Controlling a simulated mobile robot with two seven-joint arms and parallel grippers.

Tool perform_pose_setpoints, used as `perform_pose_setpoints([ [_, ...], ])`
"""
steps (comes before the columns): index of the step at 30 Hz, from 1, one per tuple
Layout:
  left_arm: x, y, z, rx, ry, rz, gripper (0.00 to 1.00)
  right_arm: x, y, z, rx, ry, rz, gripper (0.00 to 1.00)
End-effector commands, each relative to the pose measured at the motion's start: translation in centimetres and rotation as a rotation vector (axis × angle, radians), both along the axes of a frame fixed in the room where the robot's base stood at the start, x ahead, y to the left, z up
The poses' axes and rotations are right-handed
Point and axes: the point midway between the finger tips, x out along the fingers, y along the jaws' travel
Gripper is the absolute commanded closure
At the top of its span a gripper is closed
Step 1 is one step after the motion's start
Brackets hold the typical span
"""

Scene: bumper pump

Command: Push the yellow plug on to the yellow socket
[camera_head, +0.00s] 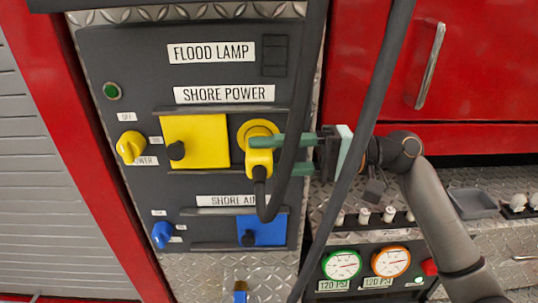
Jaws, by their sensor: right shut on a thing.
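My right gripper (264,156) reaches in from the right with green fingers, one above the other, shut on the yellow plug (258,166). The plug is held in front of the lower part of the round yellow socket (258,126), whose upper ring shows above it. The fingers and plug hide the rest of the socket. I cannot tell whether plug and socket touch. A black cable (265,213) leaves the plug's bottom, loops and rises past the gripper. My left gripper is not in view.
A yellow cover (195,140) and yellow knob (131,147) sit left of the socket. A blue cover (262,230) and blue knob (162,234) are below. A second dark hose (362,150) crosses before my right arm. Gauges (341,265) and a grey tray (472,203) are lower right.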

Motion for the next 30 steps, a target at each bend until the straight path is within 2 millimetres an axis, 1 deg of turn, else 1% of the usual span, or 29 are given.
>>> perform_pose_setpoints([
  [4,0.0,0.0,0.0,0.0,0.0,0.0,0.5,0.2,0.0,0.1,0.002,-0.001,0.0,1.0],
  [5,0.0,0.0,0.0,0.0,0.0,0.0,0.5,0.2,0.0,0.1,0.002,-0.001,0.0,0.51],
  [13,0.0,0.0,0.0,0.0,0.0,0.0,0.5,0.2,0.0,0.0,0.001,-0.001,0.0,0.2],
  [14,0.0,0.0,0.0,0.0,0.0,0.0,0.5,0.2,0.0,0.0,0.001,-0.001,0.0,0.18],
  [23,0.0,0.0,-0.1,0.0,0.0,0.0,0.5,0.2,-0.3,-0.1,-0.001,0.0,-0.001,0.18],
  [26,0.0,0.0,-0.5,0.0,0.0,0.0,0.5,0.3,-1.3,-0.3,-0.002,0.0,-0.002,0.18],
  [29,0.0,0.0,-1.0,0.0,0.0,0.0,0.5,0.3,-3.1,-0.4,-0.003,0.0,-0.004,0.18],
  [30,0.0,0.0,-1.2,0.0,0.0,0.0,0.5,0.4,-4.0,-0.3,-0.001,0.0,-0.005,0.18],
])
